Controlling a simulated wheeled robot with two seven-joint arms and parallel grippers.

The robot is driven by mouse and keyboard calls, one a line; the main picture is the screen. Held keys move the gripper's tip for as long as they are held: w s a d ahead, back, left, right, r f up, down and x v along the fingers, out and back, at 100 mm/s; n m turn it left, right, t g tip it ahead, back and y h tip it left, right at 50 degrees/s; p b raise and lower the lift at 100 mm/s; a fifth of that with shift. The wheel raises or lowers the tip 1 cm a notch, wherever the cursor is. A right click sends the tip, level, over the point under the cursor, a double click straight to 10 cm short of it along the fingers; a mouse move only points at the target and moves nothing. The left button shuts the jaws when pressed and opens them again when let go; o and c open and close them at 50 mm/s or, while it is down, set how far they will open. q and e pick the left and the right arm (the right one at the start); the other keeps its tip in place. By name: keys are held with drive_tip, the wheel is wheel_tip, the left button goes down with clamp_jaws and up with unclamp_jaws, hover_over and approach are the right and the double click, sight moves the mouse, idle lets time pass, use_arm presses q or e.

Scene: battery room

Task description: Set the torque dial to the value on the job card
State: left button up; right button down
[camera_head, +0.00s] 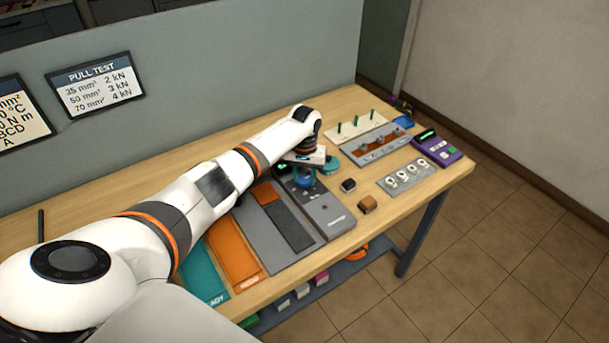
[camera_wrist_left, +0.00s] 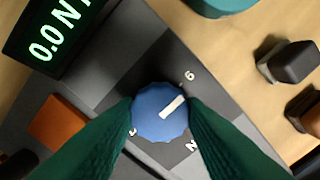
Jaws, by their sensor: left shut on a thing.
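The torque dial (camera_wrist_left: 160,112) is a blue faceted knob with a white pointer mark, on a grey torque unit (camera_head: 327,214). In the wrist view the pointer aims to the upper right, near the printed 6. The unit's green display (camera_wrist_left: 55,32) shows 0.0 N, its right part cut off. My left gripper (camera_wrist_left: 161,105) is shut on the dial, its green fingers on both sides. In the head view the dial (camera_head: 304,181) shows below my left gripper (camera_head: 306,172). A wall card (camera_head: 20,115), cut off at the left, shows a partly hidden "0 N m" line. My right gripper is not in view.
A pull test sign (camera_head: 95,82) hangs on the partition. Orange (camera_head: 232,256) and teal (camera_head: 203,272) mats lie left of the unit. A small black block (camera_head: 348,186) and a brown block (camera_head: 367,204) stand to its right. A purple device (camera_head: 437,149) sits farther right.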

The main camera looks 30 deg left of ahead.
use_arm(q)
drive_tip(key=shift+m, duration=0.5)
drive_tip(key=shift+r+m, duration=0.1)
drive_tip(key=shift+m, duration=0.5)
drive_tip(key=m+p, duration=0.1)
drive_tip(key=m, duration=0.1)
drive_tip(key=shift+m, duration=0.4)
drive_tip(key=m, duration=1.2)
drive_tip(key=shift+m, duration=0.3)
drive_tip(key=m+b, duration=0.1)
drive_tip(key=m, duration=0.5)
drive_tip(key=shift+m, duration=0.3)
drive_tip(key=o, duration=1)
